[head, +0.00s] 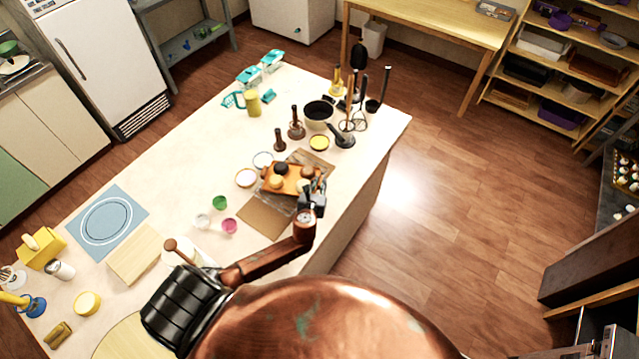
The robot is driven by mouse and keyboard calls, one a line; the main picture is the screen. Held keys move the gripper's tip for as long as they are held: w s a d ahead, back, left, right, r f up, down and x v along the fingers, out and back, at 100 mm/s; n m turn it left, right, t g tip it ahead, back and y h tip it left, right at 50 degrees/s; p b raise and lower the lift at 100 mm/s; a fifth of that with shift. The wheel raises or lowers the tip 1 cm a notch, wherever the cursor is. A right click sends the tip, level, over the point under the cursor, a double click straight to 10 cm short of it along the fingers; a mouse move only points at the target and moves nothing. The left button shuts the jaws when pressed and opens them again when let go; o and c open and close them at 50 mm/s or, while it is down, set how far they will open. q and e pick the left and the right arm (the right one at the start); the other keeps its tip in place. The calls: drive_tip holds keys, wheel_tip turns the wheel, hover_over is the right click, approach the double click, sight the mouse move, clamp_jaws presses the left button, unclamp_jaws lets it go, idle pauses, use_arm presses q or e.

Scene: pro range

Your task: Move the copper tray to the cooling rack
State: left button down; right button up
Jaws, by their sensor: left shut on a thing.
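The copper tray (291,183) is a small orange-copper tray carrying several round pieces, some dark brown and some pale. It is over a flat brownish grid (318,161), which looks like the cooling rack. The fingertips are small and partly hidden. My right gripper is not in view.
A brown mat (262,217) lies beside the rack on the pale counter (190,150). The counter's right edge is close by.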

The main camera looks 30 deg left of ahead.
use_arm(q)
drive_tip(key=c, duration=1.9)
unclamp_jaws()
drive_tip(key=shift+c, duration=0.2)
drive_tip(key=v, duration=1.2)
drive_tip(key=shift+s, duration=0.1)
